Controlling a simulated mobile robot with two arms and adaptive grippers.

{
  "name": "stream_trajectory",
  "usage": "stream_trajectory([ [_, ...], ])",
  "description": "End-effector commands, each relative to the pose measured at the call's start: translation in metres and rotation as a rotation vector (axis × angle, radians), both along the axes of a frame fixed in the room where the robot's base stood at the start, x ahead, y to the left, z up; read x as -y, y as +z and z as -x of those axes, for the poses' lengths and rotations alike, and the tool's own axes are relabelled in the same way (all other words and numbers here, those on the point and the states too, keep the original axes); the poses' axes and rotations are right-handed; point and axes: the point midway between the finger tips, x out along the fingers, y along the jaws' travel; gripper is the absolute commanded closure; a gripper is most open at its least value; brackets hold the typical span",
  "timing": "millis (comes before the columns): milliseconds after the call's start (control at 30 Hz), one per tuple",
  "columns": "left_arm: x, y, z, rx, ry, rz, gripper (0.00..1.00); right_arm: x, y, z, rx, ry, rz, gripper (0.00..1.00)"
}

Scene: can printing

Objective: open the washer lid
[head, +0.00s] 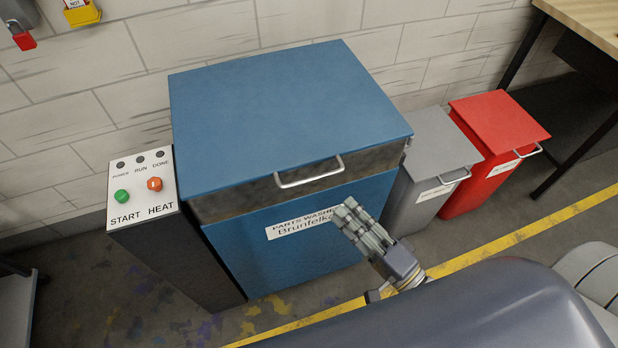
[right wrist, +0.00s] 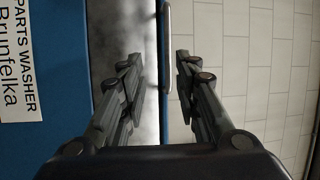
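The parts washer (head: 290,250) is a blue box with a label on its front and a grey metal band under its lid. Its flat blue lid (head: 285,115) lies down over the top. A silver bar handle (head: 310,180) sticks out from the lid's front edge. My right gripper (head: 346,208) is in front of the washer, just below and right of the handle in the head view. In the right wrist view its two fingers are apart and empty, with the handle (right wrist: 167,48) between and beyond the fingertips. My left gripper is not in view.
A control box (head: 143,185) with a green START and an orange HEAT button stands left of the washer. A grey bin (head: 430,165) and a red bin (head: 500,145) stand to its right. A wooden-topped table (head: 590,20) is at the far right. A brick wall is behind.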

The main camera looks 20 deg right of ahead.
Motion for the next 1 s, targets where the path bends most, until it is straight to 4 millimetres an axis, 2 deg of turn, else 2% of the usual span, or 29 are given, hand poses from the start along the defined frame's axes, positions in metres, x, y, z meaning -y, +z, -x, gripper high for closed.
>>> stream_trajectory([
  [100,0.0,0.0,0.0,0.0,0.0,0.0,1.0,-0.003,0.011,-0.001,0.01,0.01,-0.04,0.7],
  [233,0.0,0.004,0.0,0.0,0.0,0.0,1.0,-0.008,0.015,-0.013,0.014,0.009,-0.042,0.7],
  [700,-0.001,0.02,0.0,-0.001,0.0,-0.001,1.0,-0.04,0.028,-0.082,0.011,0.008,-0.038,0.7],
  [1000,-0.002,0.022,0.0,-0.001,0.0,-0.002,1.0,-0.047,0.028,-0.095,0.009,0.009,-0.036,0.7],
])
